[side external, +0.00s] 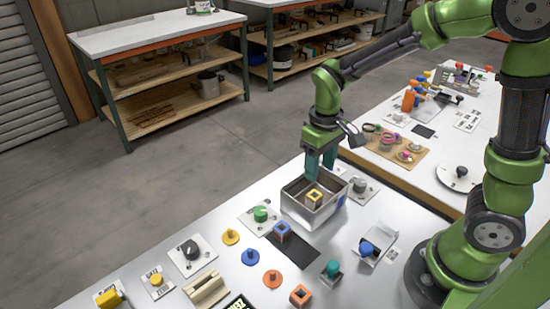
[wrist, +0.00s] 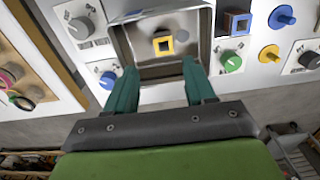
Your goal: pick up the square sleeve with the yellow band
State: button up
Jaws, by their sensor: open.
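The square sleeve with the yellow band (side external: 314,196) sits inside an open metal box (side external: 310,217). In the wrist view the sleeve (wrist: 163,43) shows its yellow square rim and dark hole, near the middle of the box (wrist: 125,45). My gripper (side external: 321,172) is above the box's back part, with its teal fingers apart. In the wrist view my gripper (wrist: 158,75) has its fingertips at the near edge of the box, and the sleeve lies beyond them, untouched. Nothing is between the fingers.
A square sleeve with a blue band (side external: 282,230) stands on a dark mat (side external: 292,249) in front of the box. A green knob (side external: 261,213) is left of the box and a grey knob (side external: 360,185) right of it. The box walls surround the yellow-banded sleeve.

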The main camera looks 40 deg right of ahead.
aim_at(316, 194)
notch_tip(316, 194, down, 10)
jog(key=shift+w+a, duration=0.1)
jog(key=c, duration=1)
jog(key=shift+r, duration=0.15)
notch_tip(316, 194, up, 8)
jog(key=w+a+n, duration=0.1)
jog(key=w+a, duration=0.1)
jog(key=a, duration=0.5)
jog(key=w+a+n, duration=0.2)
jog(key=a, duration=0.5)
jog(key=w+a+n, duration=0.1)
jog(key=w+a, duration=0.1)
jog(key=a, duration=0.5)
jog(key=shift+w+r+n, duration=0.1)
jog(key=shift+r+n, duration=0.15)
jog(key=shift+n, duration=0.05)
jog(key=shift+w+a+r, duration=0.15)
jog(key=shift+a+r, duration=0.1)
jog(key=shift+r, duration=0.1)
